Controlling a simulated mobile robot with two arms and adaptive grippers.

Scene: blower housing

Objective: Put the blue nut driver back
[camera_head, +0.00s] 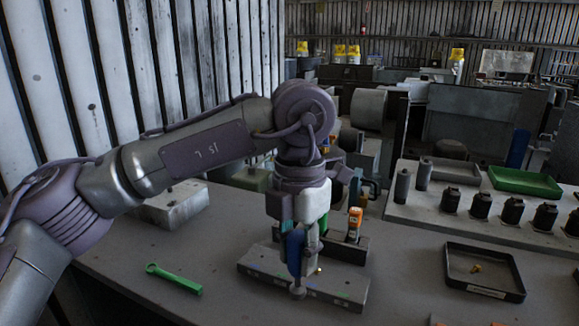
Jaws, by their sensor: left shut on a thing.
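My left gripper (302,255) points straight down over the grey tool holder block (335,286). It is shut on the blue nut driver (293,252), whose blue handle shows between the fingers. The handle is about upright. An orange-handled tool (354,222) stands upright in the rear of the holder, to the right of my gripper. My right gripper is not in view.
A green wrench (174,279) lies on the table left of the holder. A black tray (484,272) with a small brass part is at the right. Behind it stand several black parts (481,206) and a green tray (525,182). The table between holder and black tray is clear.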

